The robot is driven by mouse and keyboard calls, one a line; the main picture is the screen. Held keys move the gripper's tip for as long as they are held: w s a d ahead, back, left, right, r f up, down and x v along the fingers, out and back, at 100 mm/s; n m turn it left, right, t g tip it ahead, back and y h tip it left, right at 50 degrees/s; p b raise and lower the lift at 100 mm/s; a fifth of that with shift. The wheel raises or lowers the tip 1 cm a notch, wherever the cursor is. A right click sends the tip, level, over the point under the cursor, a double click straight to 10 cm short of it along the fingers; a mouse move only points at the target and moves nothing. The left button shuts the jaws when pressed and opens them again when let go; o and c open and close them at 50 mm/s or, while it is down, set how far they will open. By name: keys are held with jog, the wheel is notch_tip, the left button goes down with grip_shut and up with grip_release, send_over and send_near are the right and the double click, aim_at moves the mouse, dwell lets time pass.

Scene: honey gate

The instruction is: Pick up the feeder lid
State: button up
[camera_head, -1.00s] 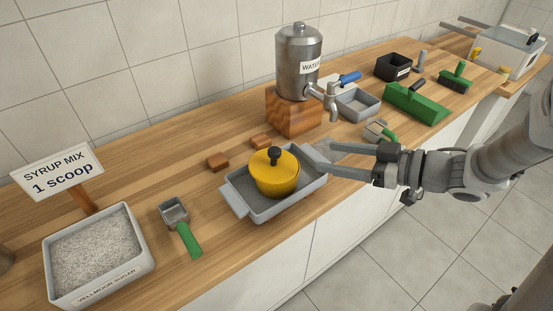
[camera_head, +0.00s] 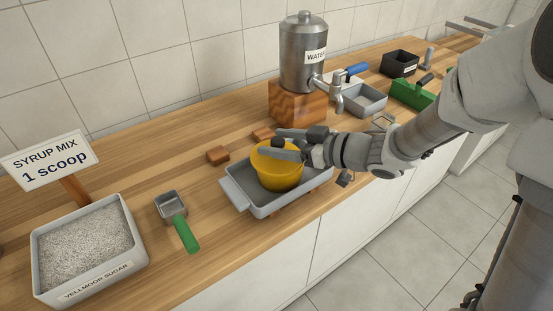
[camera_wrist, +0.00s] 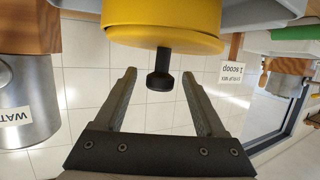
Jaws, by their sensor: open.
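The yellow feeder lid (camera_head: 262,164) sits on the round yellow feeder (camera_head: 279,180), which stands in a grey tray (camera_head: 237,196) on the counter. My gripper (camera_head: 269,145) is open, its two fingers reaching over the lid from the right. In the wrist view, the lid (camera_wrist: 165,43) shows its black knob (camera_wrist: 160,78) between the fingertips, with a gap on each side. In the head view, the fingers partly hide the lid's top and the knob.
A steel water tank (camera_head: 303,60) on a wooden block (camera_head: 297,103) stands behind. Small wooden blocks (camera_head: 218,154) lie behind the tray. A green-handled scoop (camera_head: 185,234) and a sugar bin (camera_head: 90,270) are to the left.

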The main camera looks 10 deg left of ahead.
jog(key=shift+a, duration=0.2)
grip_shut()
dwell(0.4)
